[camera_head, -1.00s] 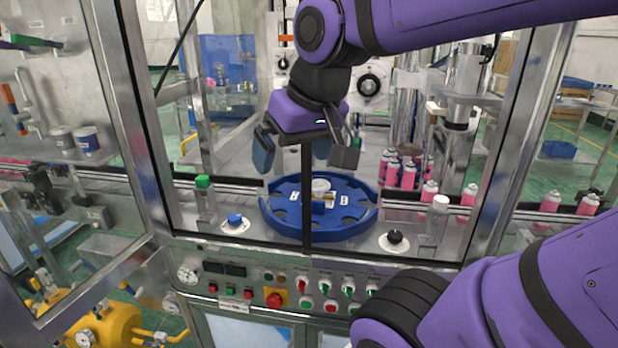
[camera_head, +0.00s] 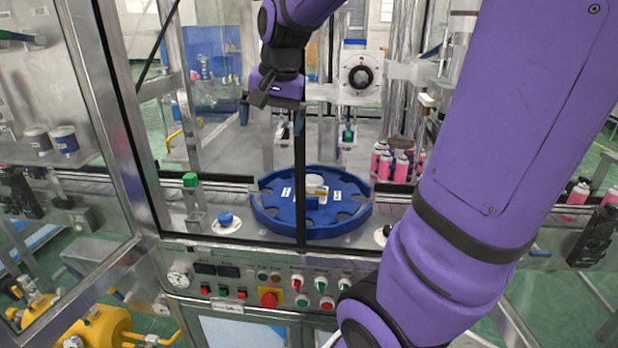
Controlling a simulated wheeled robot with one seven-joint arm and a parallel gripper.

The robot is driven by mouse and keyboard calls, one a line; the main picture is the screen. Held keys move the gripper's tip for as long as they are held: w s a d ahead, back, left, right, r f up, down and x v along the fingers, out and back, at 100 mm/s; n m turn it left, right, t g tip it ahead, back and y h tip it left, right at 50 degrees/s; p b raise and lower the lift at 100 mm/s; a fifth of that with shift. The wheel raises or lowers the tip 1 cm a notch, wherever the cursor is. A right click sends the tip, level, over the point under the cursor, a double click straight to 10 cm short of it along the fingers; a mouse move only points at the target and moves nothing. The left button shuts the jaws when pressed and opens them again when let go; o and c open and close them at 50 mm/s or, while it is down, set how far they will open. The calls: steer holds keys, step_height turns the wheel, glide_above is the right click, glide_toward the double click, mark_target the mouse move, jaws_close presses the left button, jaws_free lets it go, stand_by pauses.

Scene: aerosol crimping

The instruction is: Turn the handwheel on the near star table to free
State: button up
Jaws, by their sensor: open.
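The near star table is a blue round table with notches around its rim (camera_head: 268,218), in the lower middle behind a dark upright post. At its centre stands a pale hub (camera_head: 315,181) with a small brass-coloured part and a blue block beside it. I take this to be the handwheel, but its shape is too small to make out. White labels lie on either side, too small to read. My gripper (camera_head: 271,116) is open and empty. Its fingers point down, above and to the left of the hub in the picture, apart from it. The post partly covers the table.
A green-capped block (camera_head: 190,181) and a blue knob (camera_head: 226,219) sit left of the table. Pink cans (camera_head: 401,165) stand behind it to the right. A control panel (camera_head: 268,284) runs below. The metal door frame (camera_head: 120,130) bounds the left side.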

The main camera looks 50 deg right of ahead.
steer(key=w+d+f+m+g, duration=0.2)
steer(key=w+d+f+m, duration=0.5)
steer(key=d, duration=0.4)
steer(key=m+g, duration=0.1)
steer(key=m, duration=0.4)
glide_toward(310, 179)
step_height(310, 179, down, 9)
steer(key=shift+a+f, duration=0.1)
steer(key=shift+a, duration=0.1)
steer(key=shift+c, duration=0.5)
steer(key=c, duration=0.7)
